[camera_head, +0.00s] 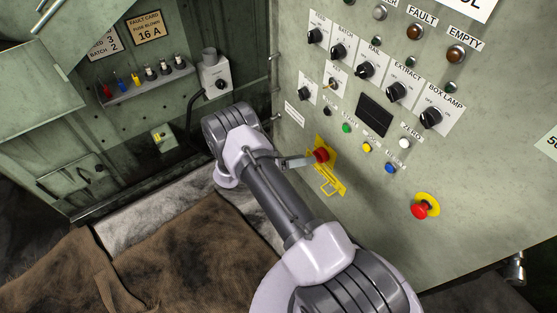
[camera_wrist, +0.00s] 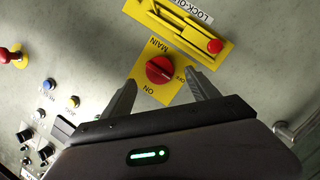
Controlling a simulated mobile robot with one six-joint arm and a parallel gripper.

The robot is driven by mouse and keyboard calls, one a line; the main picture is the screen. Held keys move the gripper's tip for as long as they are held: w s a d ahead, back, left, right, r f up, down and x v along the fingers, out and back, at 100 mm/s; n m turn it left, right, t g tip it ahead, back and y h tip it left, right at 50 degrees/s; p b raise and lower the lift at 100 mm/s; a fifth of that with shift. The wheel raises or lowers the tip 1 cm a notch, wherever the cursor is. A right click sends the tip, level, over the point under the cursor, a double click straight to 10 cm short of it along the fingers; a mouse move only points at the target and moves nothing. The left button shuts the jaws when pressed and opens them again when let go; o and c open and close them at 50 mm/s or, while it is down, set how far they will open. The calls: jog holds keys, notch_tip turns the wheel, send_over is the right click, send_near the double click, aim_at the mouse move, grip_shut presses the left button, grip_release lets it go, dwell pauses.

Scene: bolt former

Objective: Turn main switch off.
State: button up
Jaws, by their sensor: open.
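The main switch is a red rotary knob (camera_wrist: 160,69) on a yellow plate marked MAIN, ON and OFF in the wrist view. In the head view the red knob (camera_head: 321,155) shows low on the left of the grey-green panel. My gripper (camera_wrist: 162,78) is open and empty, with one finger on each side of the knob and the tips close to the plate. I cannot tell whether either finger touches the knob. In the head view my gripper (camera_head: 303,161) reaches the switch from the left. Which mark the knob points at is not clear.
A yellow lock-out bracket (camera_wrist: 178,25) with a red knob end sits beside the switch plate. A red emergency button (camera_head: 425,207) on a yellow ring is lower right on the panel. Several rotary knobs, including BOX LAMP (camera_head: 431,117), and small coloured buttons are above.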

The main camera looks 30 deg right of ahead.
jog(key=p+v, duration=0.2)
jog(key=v, duration=1)
jog(key=shift+a, duration=0.35)
